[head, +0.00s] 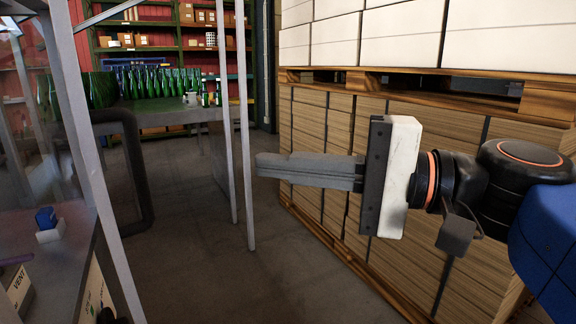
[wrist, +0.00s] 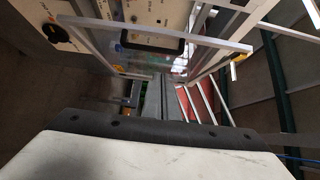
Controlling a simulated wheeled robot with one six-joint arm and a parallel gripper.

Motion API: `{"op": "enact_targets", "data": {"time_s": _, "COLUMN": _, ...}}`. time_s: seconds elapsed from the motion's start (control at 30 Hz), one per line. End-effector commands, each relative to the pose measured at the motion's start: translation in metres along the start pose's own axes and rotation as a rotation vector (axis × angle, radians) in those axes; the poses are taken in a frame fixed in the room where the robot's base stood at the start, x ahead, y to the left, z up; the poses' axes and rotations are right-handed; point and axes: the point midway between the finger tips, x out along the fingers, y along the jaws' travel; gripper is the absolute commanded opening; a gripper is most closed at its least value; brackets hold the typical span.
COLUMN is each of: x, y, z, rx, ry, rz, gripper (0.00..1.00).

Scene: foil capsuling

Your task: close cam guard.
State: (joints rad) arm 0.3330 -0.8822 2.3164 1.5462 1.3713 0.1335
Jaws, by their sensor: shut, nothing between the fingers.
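The cam guard appears to be the clear panel in a pale metal frame (head: 101,190) at the left of the head view. A black loop handle (head: 132,170) is on it. In the wrist view the framed panel (wrist: 200,40) crosses the top, with the dark handle (wrist: 122,42) near its middle. It seems to stand out at an angle from the machine; I cannot tell how far. My gripper (head: 258,165) is shut and empty, pointing left, to the right of the handle and apart from it. Its grey fingers also show in the wrist view (wrist: 161,92).
Thin metal posts (head: 247,150) stand just left of my fingertips. A pallet stack of cartons (head: 330,130) is close behind my gripper. Green bottles (head: 165,82) stand on a table at the back. A blue button (head: 46,217) sits on the machine. The floor (head: 215,285) between is clear.

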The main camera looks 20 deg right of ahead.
Motion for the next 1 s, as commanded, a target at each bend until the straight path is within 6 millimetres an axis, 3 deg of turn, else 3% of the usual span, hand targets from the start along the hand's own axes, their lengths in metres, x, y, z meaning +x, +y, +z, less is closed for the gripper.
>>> {"op": "enact_targets", "data": {"time_s": 0.73, "x": -0.007, "y": -0.001, "z": 0.000, "rx": 0.006, "ry": -0.006, "rz": 0.001, "gripper": 0.00}}
{"op": "enact_targets", "data": {"time_s": 1.0, "x": 0.007, "y": -0.024, "z": -0.021, "rx": 0.207, "ry": -0.131, "rz": 0.024, "gripper": 0.00}}
